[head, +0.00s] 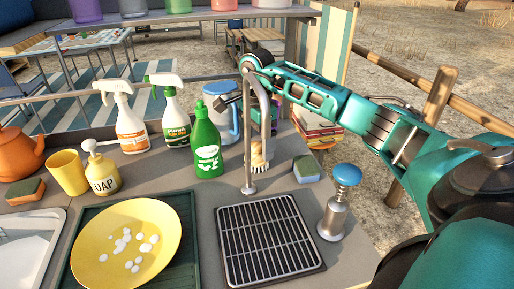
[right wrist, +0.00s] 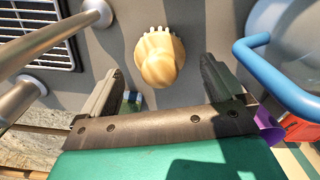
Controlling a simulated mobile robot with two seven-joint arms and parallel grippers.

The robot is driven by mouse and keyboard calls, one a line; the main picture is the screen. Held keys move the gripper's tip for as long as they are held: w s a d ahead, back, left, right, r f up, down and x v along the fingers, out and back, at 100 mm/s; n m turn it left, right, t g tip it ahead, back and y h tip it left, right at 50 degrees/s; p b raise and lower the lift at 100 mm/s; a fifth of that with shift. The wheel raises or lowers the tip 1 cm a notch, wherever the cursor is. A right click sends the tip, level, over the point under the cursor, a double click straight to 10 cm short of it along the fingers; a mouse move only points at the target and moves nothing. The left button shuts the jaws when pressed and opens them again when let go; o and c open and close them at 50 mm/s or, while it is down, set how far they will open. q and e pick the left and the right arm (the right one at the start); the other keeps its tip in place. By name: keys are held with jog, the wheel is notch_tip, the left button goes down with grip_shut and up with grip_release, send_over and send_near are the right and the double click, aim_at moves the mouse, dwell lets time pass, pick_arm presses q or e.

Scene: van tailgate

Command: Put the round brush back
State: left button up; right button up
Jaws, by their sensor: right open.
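The round brush (head: 259,155) stands on the grey counter behind the metal tap, with a rounded wooden knob and pale bristles. The tap partly covers it in the head view. In the right wrist view the brush (right wrist: 160,60) lies ahead of the fingers, centred between them, and no contact shows. My right gripper (right wrist: 160,88) is open and empty, pointing down at the brush. In the head view my right gripper (head: 258,112) is above the brush, partly hidden by the tap. My left gripper is not in view.
The tap (head: 248,168) stands close to my right gripper. A blue-handled jug (head: 221,100) and a green bottle (head: 207,145) are left of the brush. A sponge (head: 306,168), a blue-topped metal dispenser (head: 338,212) and a black grate (head: 268,240) are nearby.

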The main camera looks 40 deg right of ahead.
aim_at(257, 143)
notch_tip(257, 143, up, 8)
jog(key=shift+r, duration=0.15)
jog(key=shift+r+p, duration=0.3)
jog(key=shift+r, duration=0.15)
